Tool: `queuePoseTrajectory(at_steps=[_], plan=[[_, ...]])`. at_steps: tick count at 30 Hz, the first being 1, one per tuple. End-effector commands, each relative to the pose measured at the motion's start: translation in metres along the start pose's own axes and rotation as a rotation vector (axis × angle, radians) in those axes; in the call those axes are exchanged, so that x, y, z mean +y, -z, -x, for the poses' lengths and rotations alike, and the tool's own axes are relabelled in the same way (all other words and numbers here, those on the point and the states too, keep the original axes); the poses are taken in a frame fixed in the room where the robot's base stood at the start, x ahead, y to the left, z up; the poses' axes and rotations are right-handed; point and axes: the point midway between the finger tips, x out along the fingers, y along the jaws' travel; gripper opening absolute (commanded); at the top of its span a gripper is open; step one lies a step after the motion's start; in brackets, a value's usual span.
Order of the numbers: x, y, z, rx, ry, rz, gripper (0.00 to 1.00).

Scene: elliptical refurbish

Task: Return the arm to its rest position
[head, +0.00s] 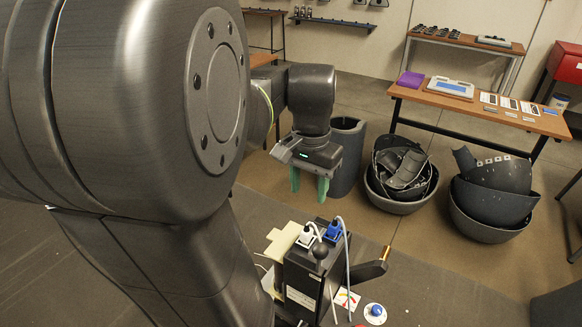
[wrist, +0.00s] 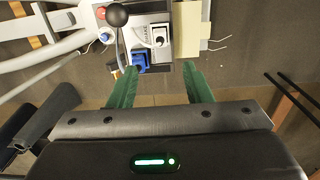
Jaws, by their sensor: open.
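My gripper (head: 309,184) has two green fingers and hangs from my dark arm in the middle of the head view. In the wrist view my gripper (wrist: 156,82) shows its green fingers spread apart with nothing between them. Below it in the head view stands a black box (head: 307,275) with a white plug (head: 306,238) and a blue plug (head: 333,231) on top. The gripper is above this box and apart from it. The blue plug (wrist: 138,62) and the white plug (wrist: 158,38) lie beyond the fingertips in the wrist view. My arm's large near link hides much of the left side.
A wooden table (head: 470,106) with a purple box (head: 411,79), cards and a tray stands at the right. Bins of dark curved parts (head: 401,207) (head: 483,232) sit on the floor before it. A dark cylindrical bin (head: 347,160) stands just behind my gripper. Cables rise from the plugs.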

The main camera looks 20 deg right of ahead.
Motion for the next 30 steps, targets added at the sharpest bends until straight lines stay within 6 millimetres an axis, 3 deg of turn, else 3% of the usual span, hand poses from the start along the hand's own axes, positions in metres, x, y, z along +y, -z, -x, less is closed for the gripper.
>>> queuePoseTrajectory(at_steps=[5, 10, 24, 30], plan=[[0.0, 0.0, -0.002, -0.001, 0.0, 0.0, 0.45], [0.0, 0.0, -0.017, -0.003, -0.001, 0.0, 0.45], [0.0, -0.001, -0.107, -0.004, -0.002, 0.0, 0.45], [0.0, 0.0, -0.133, -0.002, -0.001, 0.0, 0.45]])
